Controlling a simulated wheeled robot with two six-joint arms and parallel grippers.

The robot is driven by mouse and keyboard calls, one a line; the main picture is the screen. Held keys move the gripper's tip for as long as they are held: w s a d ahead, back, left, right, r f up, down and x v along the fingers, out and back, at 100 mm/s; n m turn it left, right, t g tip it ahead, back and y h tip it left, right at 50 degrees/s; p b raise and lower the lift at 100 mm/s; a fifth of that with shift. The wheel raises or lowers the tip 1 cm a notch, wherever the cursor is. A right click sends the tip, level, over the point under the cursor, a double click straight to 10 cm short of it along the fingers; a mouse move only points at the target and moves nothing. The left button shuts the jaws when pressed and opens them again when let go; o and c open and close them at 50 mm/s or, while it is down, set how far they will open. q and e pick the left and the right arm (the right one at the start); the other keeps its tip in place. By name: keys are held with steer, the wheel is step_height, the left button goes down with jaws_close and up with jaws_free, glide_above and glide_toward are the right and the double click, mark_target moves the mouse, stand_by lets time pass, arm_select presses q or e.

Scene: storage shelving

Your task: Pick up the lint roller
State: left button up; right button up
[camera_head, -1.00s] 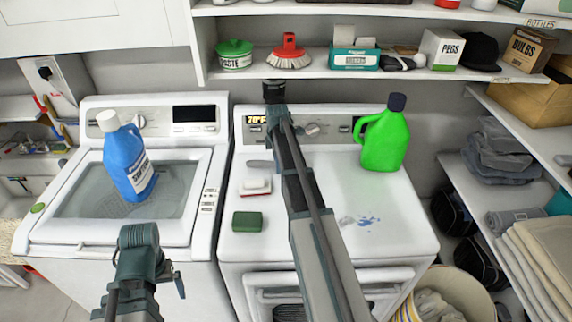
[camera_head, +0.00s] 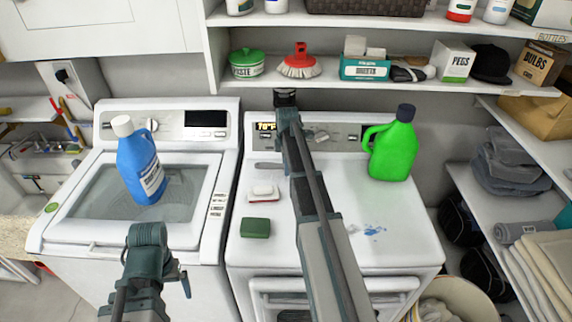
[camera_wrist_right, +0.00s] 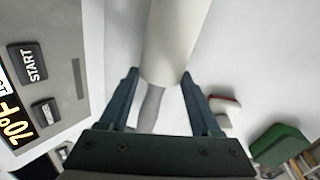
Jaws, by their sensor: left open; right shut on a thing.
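The lint roller has a white cylinder (camera_wrist_right: 172,40) and a grey handle (camera_wrist_right: 148,108), both seen in the right wrist view over the white dryer top. My right gripper (camera_wrist_right: 160,86) has its two blue fingers on either side of the lower end of the white cylinder and is shut on it. In the head view, the grey handle (camera_head: 267,165) shows just left of my right arm, which hides the rest of the roller and the right fingers. My left gripper (camera_head: 150,262) is low at the left in front of the washer, apart from any object; its fingers are hard to make out.
On the dryer (camera_head: 405,235) are a red-and-white brush (camera_head: 263,192), a green sponge (camera_head: 255,228) and a green jug (camera_head: 394,150). A blue bottle (camera_head: 140,165) stands on the washer (camera_head: 62,222). A loaded shelf (camera_head: 290,84) hangs above the right arm.

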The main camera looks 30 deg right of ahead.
steer(key=shift+s+a+r+p, duration=0.2)
steer(key=shift+r+p, duration=0.1)
steer(key=shift+r, duration=0.2)
steer(key=shift+s+a+r+p, duration=0.15)
steer(key=shift+r+p, duration=0.1)
steer(key=shift+r, duration=0.2)
arm_select(q)
step_height(320, 180, up, 3)
steer(key=shift+f+p, duration=0.1)
steer(key=shift+p, duration=0.45)
arm_select(e)
steer(key=s+a, duration=0.2)
steer(key=s, duration=0.2)
steer(key=s+a, duration=0.3)
steer(key=s, duration=0.1)
steer(key=s+a+r, duration=0.1)
steer(key=s+a, duration=0.2)
steer(key=s, duration=0.2)
steer(key=shift+d, duration=0.1)
